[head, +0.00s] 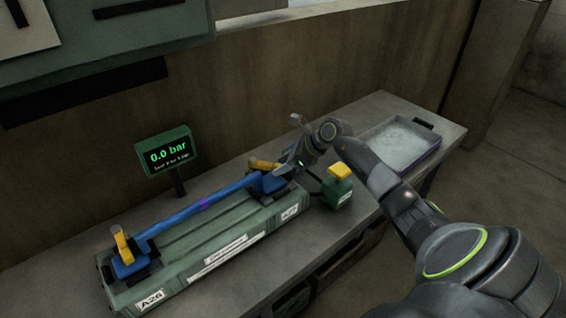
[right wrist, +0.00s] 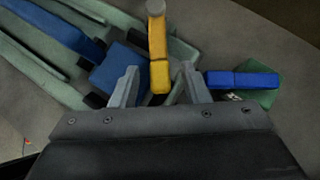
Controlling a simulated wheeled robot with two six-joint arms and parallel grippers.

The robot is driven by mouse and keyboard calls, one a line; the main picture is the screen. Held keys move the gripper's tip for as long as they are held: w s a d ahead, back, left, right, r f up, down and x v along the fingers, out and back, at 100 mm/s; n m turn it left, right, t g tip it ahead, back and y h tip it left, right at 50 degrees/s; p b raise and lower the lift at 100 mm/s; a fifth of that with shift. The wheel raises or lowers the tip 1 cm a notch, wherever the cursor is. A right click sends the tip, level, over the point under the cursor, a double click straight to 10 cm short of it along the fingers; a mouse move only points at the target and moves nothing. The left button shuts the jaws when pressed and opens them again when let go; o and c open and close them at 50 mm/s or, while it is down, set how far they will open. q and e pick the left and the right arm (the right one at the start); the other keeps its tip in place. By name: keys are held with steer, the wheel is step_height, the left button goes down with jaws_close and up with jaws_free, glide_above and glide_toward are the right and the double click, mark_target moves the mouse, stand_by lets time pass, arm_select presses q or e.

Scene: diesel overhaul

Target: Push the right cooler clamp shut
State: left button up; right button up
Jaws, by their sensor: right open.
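The right cooler clamp has a blue block, seen in the right wrist view (right wrist: 122,70), and a yellow lever (head: 263,165). In the head view the lever looks tilted over, partly hidden by my gripper. In the right wrist view the yellow lever (right wrist: 158,60), with a grey knob at its far end, passes between my fingertips. My right gripper (head: 296,152) is open around or just above the lever; I cannot tell whether it touches. The long blue cooler tube (head: 185,217) lies on the green stand (head: 215,235). My left gripper is not in view.
The left clamp's yellow lever (head: 121,246) stands upright. A display (head: 167,151) behind the stand reads 0.0 bar. A green box with a yellow top (head: 340,172) stands close to the right of my gripper. A grey tray (head: 395,145) lies farther right on the bench.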

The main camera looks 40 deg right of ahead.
jaws_close()
stand_by(0.3)
